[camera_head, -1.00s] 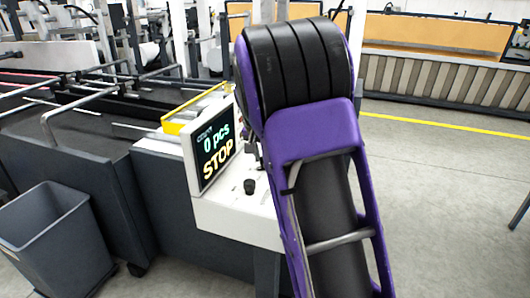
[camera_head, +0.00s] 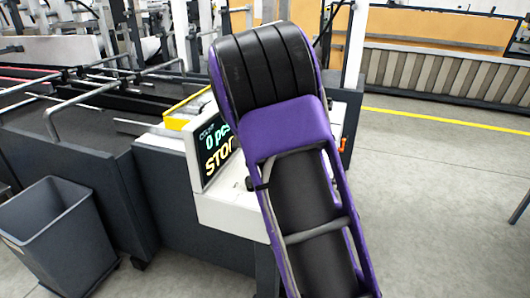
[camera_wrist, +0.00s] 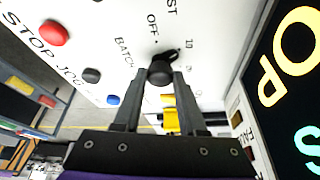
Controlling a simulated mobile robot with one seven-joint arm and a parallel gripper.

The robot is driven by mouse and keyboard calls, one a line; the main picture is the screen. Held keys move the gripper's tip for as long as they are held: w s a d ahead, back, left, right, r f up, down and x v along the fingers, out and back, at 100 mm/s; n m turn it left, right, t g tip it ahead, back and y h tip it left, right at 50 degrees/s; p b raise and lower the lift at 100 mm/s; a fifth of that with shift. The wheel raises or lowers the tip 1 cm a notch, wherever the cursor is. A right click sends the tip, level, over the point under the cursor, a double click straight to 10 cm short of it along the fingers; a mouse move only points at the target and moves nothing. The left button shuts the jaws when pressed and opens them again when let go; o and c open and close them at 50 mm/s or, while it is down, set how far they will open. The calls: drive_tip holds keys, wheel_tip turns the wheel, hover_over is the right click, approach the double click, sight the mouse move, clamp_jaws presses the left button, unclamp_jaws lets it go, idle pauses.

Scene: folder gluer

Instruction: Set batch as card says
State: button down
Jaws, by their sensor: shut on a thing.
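The batch knob (camera_wrist: 161,66) is black and sits on the white panel beside the printed word BATCH in the wrist view. My gripper (camera_wrist: 164,77) is shut on it, one fingertip on each side. OFF and several small marks surround the knob; I cannot tell surely which mark it points at. The display (camera_head: 214,152) reads 0 pcs and STOP in the head view, its right edge covered by my arm. It also shows partly in the wrist view (camera_wrist: 287,70). My arm hides knob and gripper in the head view. I see no card I can read.
Red (camera_wrist: 54,33), black (camera_wrist: 92,75) and blue (camera_wrist: 113,100) buttons lie left of the knob in the wrist view. A yellow part (camera_head: 188,108) is behind the display. A grey bin (camera_head: 55,235) stands at the left. The floor at the right is clear.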

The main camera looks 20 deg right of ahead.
drive_tip(key=shift+c, duration=2.4)
unclamp_jaws()
drive_tip(key=p+v, duration=0.1)
drive_tip(key=v, duration=1.6)
drive_tip(key=shift+r, duration=0.2)
drive_tip(key=shift+s, duration=0.1)
